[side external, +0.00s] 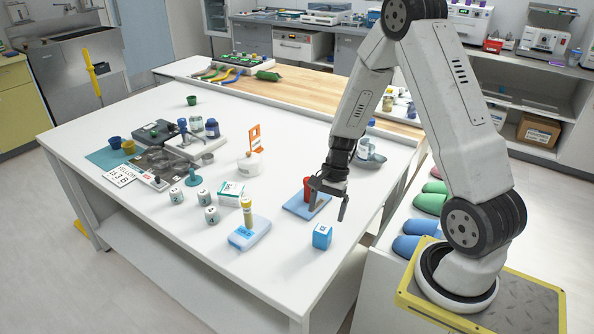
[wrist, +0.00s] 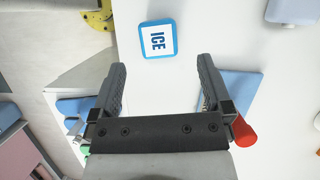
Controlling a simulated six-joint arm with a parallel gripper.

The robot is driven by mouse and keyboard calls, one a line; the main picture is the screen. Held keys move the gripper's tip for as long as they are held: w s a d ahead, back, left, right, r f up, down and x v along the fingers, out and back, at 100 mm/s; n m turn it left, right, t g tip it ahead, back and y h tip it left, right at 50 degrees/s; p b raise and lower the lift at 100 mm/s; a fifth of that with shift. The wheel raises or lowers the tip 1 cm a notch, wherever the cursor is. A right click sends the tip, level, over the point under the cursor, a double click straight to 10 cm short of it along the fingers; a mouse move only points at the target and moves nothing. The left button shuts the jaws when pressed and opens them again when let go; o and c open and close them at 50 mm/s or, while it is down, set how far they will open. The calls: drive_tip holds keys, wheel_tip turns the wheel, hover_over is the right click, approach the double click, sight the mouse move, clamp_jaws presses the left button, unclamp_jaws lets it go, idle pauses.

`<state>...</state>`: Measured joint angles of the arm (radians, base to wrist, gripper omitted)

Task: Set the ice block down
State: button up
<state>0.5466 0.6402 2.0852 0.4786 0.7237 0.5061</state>
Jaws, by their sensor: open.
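The ice block (side external: 322,236) is a small blue cube with a white top, standing on the white table (side external: 150,240) near its front right edge. In the wrist view the ice block (wrist: 158,39) shows from above with "ICE" on its white face, beyond my fingertips. My gripper (side external: 328,206) is open and empty, above the table and behind the block in the side view. In the wrist view my gripper (wrist: 161,75) has its fingers spread wide, with the block apart from both.
A blue mat (side external: 306,207) with a red cylinder (side external: 308,188) lies beside my gripper. A light-blue pack (side external: 249,233) with a yellow-topped tube lies left of the block. Several white dice and a small carton stand farther left. The table's edge runs close to the block.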

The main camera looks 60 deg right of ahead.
sight(323, 228)
drive_tip(key=shift+x, duration=1.3)
drive_tip(key=shift+x, duration=2.55)
drive_tip(key=shift+s, duration=0.1)
clamp_jaws()
